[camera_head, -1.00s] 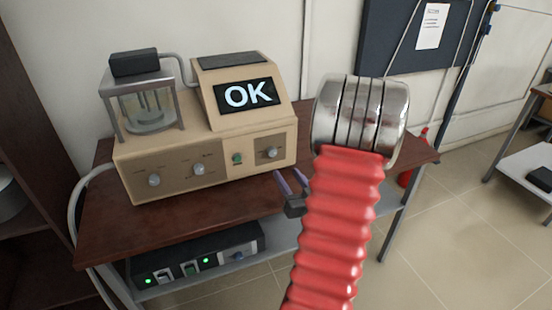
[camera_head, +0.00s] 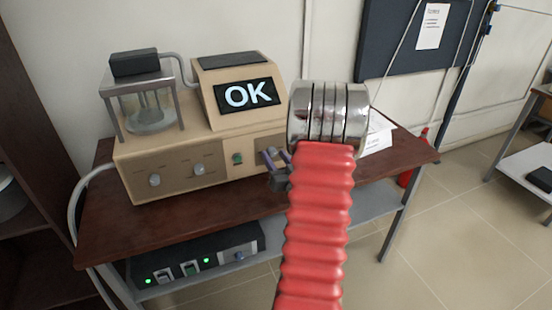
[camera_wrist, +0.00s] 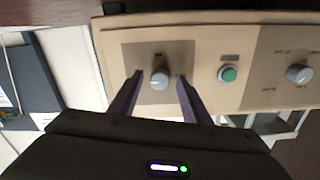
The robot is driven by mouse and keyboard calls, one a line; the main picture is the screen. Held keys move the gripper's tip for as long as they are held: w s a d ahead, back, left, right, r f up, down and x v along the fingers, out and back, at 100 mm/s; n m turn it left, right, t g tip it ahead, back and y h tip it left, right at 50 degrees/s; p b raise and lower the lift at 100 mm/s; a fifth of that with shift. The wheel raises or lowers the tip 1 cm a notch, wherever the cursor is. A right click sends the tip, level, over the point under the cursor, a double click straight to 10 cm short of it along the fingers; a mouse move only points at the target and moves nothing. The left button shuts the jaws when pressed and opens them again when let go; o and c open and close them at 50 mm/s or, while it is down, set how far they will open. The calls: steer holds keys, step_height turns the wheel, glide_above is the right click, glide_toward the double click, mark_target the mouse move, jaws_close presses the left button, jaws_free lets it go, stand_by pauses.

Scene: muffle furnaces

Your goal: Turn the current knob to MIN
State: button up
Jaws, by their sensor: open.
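The beige instrument (camera_head: 150,150) stands on the brown table, with knobs along its front panel. Its rightmost knob is partly hidden by my gripper in the head view. In the wrist view this grey knob (camera_wrist: 159,78) shows between the two fingers, with a gap on each side. I cannot tell whether the tips reach past the knob's face.
A green button (camera_wrist: 228,74) and another knob (camera_wrist: 299,74) sit beside it in the wrist view. The display (camera_head: 247,94) reads OK. A glass vessel (camera_head: 148,108) stands on the instrument's left. A paper sheet (camera_head: 377,140) lies on the table to the right.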

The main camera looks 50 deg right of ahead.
steer(key=c, duration=1)
steer(key=shift+c, duration=0.2)
